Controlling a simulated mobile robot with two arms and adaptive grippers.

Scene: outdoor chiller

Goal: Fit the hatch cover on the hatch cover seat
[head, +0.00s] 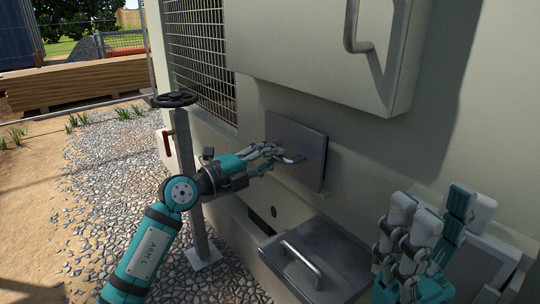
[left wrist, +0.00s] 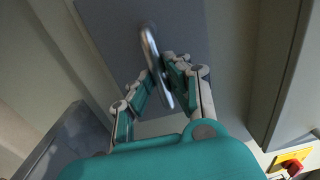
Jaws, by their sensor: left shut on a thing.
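The hatch cover appears to be the grey square metal plate (head: 301,147) standing upright close to the pale wall, with a bar handle (head: 293,159). My left gripper (head: 277,154) is shut on that handle. In the left wrist view the handle (left wrist: 151,58) runs between the fingers of my left gripper (left wrist: 168,88), in front of the grey plate (left wrist: 105,35). No seat is clearly visible; the wall directly behind the plate is hidden, so I cannot tell whether the plate touches it. My right gripper (head: 432,215) is raised at the lower right, fingers apart and empty.
A wall cabinet (head: 310,50) overhangs above. A pale frame (head: 485,262) is partly hidden behind my right gripper. Gravel (head: 115,170) lies left.

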